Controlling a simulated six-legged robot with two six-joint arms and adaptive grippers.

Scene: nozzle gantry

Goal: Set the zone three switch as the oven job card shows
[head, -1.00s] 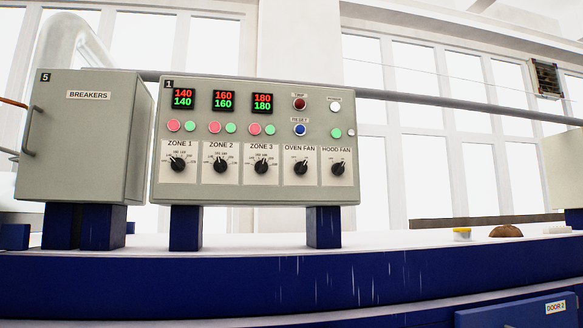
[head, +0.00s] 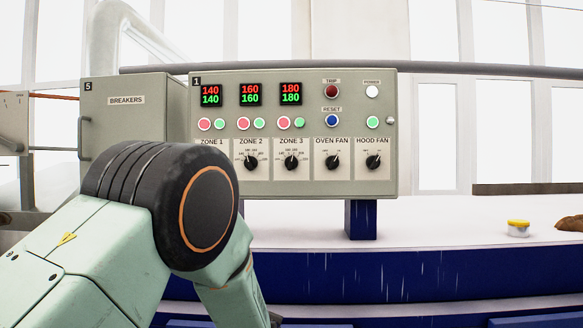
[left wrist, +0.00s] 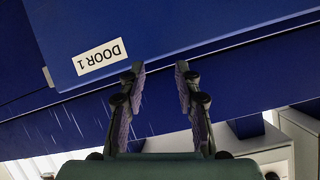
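The zone 3 switch (head: 291,162) is a black knob on a white plate on the grey control panel (head: 310,190) in the head view. The display above it (head: 291,94) reads 180 in red over 180 in green. The job card is not in view. My left arm covers the lower left of the head view; its gripper is hidden there. In the left wrist view my left gripper (left wrist: 160,80) is open and empty, its two fingers apart in front of a blue surface near the DOOR 1 label (left wrist: 100,57). My right gripper is not in view.
A grey breaker box (head: 130,135) stands left of the panel. My arm hides the zone 1 knob. A yellow-lidded jar (head: 518,228) and a brown lump (head: 570,223) sit on the white top at right. The bench (head: 440,275) has a blue front.

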